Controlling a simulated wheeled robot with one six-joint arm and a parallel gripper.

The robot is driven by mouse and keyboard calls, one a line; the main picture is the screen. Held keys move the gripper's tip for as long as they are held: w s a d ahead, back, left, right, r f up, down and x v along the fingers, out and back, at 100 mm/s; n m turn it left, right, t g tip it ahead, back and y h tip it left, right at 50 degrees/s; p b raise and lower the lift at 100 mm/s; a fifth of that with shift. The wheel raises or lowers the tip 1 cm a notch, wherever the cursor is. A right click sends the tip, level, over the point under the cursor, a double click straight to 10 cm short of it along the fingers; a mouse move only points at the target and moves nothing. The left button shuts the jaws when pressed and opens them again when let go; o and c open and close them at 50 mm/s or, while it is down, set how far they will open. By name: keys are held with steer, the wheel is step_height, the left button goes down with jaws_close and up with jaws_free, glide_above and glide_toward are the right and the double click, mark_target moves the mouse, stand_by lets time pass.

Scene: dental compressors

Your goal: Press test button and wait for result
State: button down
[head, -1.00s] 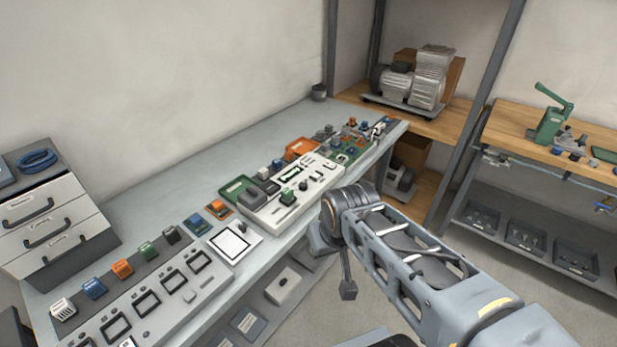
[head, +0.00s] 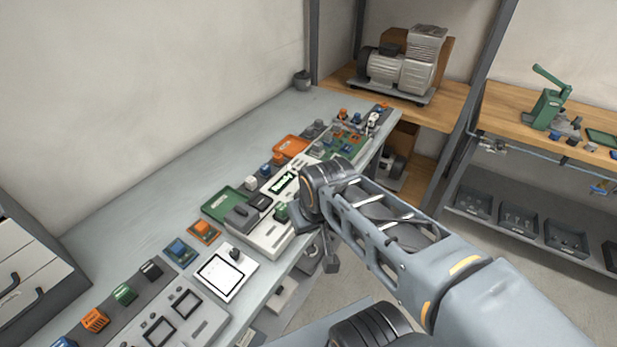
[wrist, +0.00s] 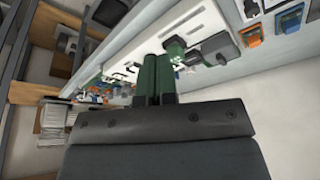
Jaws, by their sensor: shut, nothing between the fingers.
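The white test console (head: 268,236) lies on the grey bench, left of my arm in the head view. It carries a small lit display (head: 284,183) with green marks, a dark grey block (head: 241,215) and a green knob (head: 281,212). I cannot tell which part is the test button. In the wrist view my gripper (wrist: 154,78) has its green fingers together and empty. They point toward the console (wrist: 165,24) and a green knob (wrist: 174,48) beyond the tips. Contact cannot be made out. My arm hides the console's right part in the head view.
A compressor (head: 405,68) stands on a wooden shelf at the back.

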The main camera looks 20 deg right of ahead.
steer(key=w+d+r+m+t+y+p, duration=0.15)
steer(key=w+m+y+p, duration=0.3)
steer(key=w+m, duration=0.9)
steer(key=w+d+f+m+t+h+p, duration=0.2)
steer(key=w+d+m+t, duration=0.1)
steer(key=w+d+m, duration=0.6)
steer(key=shift+w+f+m, duration=0.35)
steer(key=shift+w+m, duration=0.05)
steer(key=shift+m, duration=0.35)
steer(key=shift+d+f+t, duration=0.1)
steer(key=shift+f+t, duration=0.05)
steer(key=shift+t, duration=0.1)
step_height(320, 180, down, 8)
steer(key=b, duration=0.8)
steer(key=shift+f, duration=0.25)
steer(key=shift+f, duration=0.1)
steer(key=shift+f+b, duration=0.35)
steer(key=shift+b, duration=0.2)
